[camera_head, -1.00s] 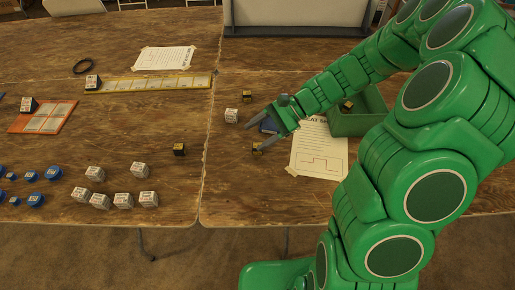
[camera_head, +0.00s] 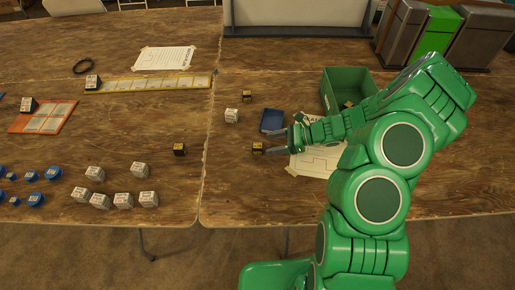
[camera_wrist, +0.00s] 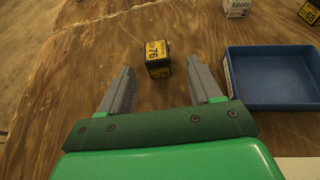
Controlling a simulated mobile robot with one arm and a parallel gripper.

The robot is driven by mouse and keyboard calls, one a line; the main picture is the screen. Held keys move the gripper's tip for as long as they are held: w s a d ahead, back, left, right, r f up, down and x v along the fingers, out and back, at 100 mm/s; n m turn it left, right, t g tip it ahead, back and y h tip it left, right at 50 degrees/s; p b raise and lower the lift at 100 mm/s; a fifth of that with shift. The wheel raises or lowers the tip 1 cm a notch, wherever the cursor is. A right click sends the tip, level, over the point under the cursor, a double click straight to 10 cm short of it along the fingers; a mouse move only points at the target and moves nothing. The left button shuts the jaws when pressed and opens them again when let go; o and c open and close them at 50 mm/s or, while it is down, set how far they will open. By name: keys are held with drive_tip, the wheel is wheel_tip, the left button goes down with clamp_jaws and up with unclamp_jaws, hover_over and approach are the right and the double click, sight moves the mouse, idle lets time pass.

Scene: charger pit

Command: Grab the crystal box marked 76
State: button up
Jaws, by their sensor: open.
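The crystal box marked 76 (camera_wrist: 157,58) is a small black and yellow cube on the wooden table. In the wrist view it sits ahead of my gripper (camera_wrist: 166,85), near the line between the two grey fingertips and slightly beyond them. My gripper is open, with nothing between its fingers. In the head view the box (camera_head: 258,148) stands just left of my gripper (camera_head: 278,142), which reaches in from the right, low over the table.
A blue tray (camera_head: 273,121) lies just behind the box. A green bin (camera_head: 342,83) stands behind my arm, and a paper sheet (camera_head: 318,160) lies under it. A white cube (camera_head: 231,116) and other black-yellow cubes (camera_head: 179,149) stand nearby. Table to the box's left is mostly clear.

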sight(258, 145)
drive_tip(key=shift+x, duration=1.35)
drive_tip(key=a, duration=0.3)
drive_tip(key=shift+s+a+f, duration=0.1)
drive_tip(key=shift+a+f, duration=0.15)
drive_tip(key=shift+a, duration=0.15)
drive_tip(key=shift+a+f, duration=0.35)
drive_tip(key=shift+a, duration=0.3)
drive_tip(key=c, duration=1)
drive_tip(key=shift+r, duration=0.1)
drive_tip(key=shift+c, duration=0.2)
